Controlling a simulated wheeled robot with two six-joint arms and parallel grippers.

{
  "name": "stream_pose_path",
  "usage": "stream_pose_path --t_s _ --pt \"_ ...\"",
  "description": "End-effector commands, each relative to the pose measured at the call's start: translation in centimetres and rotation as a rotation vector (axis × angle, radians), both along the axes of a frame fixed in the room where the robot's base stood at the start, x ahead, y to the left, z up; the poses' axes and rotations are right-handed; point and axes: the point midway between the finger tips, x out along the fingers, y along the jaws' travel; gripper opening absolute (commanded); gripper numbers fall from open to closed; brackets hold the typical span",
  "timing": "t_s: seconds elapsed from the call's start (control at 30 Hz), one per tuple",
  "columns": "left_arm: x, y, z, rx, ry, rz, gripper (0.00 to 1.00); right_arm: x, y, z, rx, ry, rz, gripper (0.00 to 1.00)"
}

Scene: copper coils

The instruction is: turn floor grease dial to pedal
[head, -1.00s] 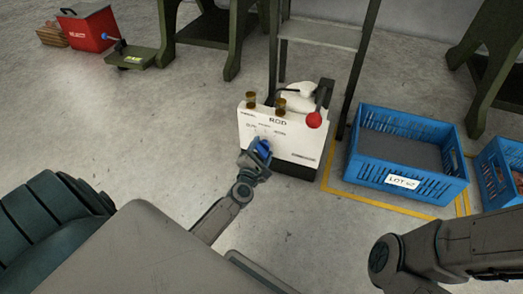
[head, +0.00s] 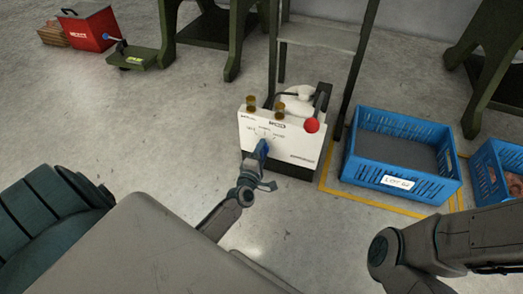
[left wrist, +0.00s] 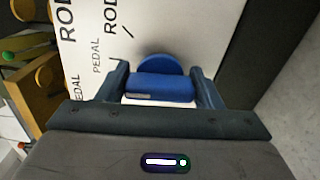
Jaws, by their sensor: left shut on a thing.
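The grease unit (head: 305,147) is a white-fronted box on the floor in the head view, with a red ball-ended lever (head: 312,125) at its right. My left gripper (head: 259,158) is at its front, shut on the blue dial (head: 263,148). In the left wrist view the fingers stand on both sides of the dial's blue bar (left wrist: 160,87), with its round base behind. PEDAL (left wrist: 97,57) and ROD labels (left wrist: 112,15) show on the panel there. Which label the dial points at I cannot tell. My right gripper is out of view.
A blue crate (head: 447,176) marked with a lot label stands right of the unit inside yellow floor lines, with another blue crate (head: 484,172) beyond. A red box (head: 85,28) and a green pedal plate (head: 140,57) are far left. The floor left of the unit is clear.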

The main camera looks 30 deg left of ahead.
Motion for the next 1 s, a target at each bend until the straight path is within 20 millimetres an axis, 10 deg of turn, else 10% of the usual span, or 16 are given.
stream_pose_path --t_s 0.7,0.73,0.8,1.0 --pt "-0.06 -0.05 -0.15 0.082 0.022 0.0 0.37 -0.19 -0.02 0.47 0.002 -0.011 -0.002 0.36" --pt "-0.06 -0.05 -0.15 0.082 0.022 0.0 0.64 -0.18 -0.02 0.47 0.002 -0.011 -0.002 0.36" --pt "-0.06 -0.05 -0.15 0.082 0.022 0.0 0.78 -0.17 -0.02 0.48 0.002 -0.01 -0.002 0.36" --pt "-0.03 -0.02 -0.09 0.082 0.021 0.0 0.82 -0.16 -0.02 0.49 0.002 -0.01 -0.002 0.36"
